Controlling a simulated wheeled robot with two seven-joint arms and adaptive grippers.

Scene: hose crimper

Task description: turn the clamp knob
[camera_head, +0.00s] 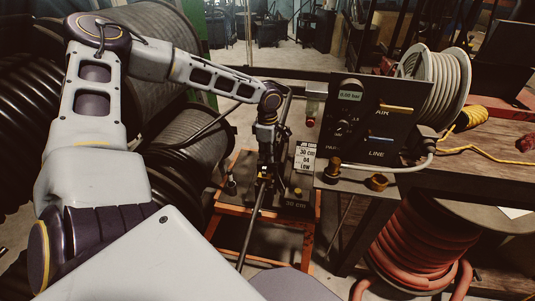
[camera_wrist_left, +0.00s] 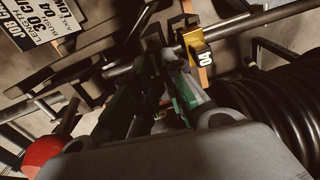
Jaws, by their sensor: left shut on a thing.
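My left gripper (camera_head: 266,172) reaches down over the orange-framed crimping stand, at the long dark rod. In the left wrist view its fingers (camera_wrist_left: 160,75) are shut on a dark thing at the clamp, which I take to be the clamp knob; the fingers and shadow hide most of it. The rod (camera_head: 252,222) slopes through the clamp area, and it also shows in the left wrist view (camera_wrist_left: 250,22). My right gripper is not in view.
A black gauge panel (camera_head: 370,120) stands on the bench right of the gripper. A white sign (camera_head: 305,157) stands close to the gripper. A red ball-shaped part (camera_wrist_left: 43,152) is at lower left in the wrist view. Black hose coils (camera_head: 180,125) crowd the left; a red coil (camera_head: 420,245) lies below right.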

